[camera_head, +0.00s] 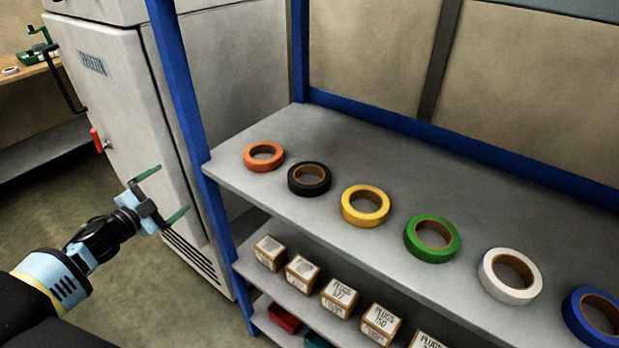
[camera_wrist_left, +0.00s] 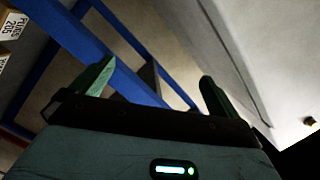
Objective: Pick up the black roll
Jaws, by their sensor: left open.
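The black roll (camera_head: 309,179) lies flat on the grey top shelf (camera_head: 370,160), between an orange roll (camera_head: 263,157) and a yellow roll (camera_head: 365,206). My left gripper (camera_head: 162,196) is open and empty in the head view, left of the shelf and its blue post, in front of the white cabinet. It is apart from the black roll. In the left wrist view the two green fingers (camera_wrist_left: 155,85) are spread, with the blue frame behind them and no roll in sight. My right gripper is not in view.
Green (camera_head: 432,238), white (camera_head: 510,276) and blue (camera_head: 595,316) rolls continue along the shelf. A blue post (camera_head: 188,100) stands at its left end. Several boxes (camera_head: 302,271) sit on the shelf below. A white cabinet (camera_head: 115,100) stands at left.

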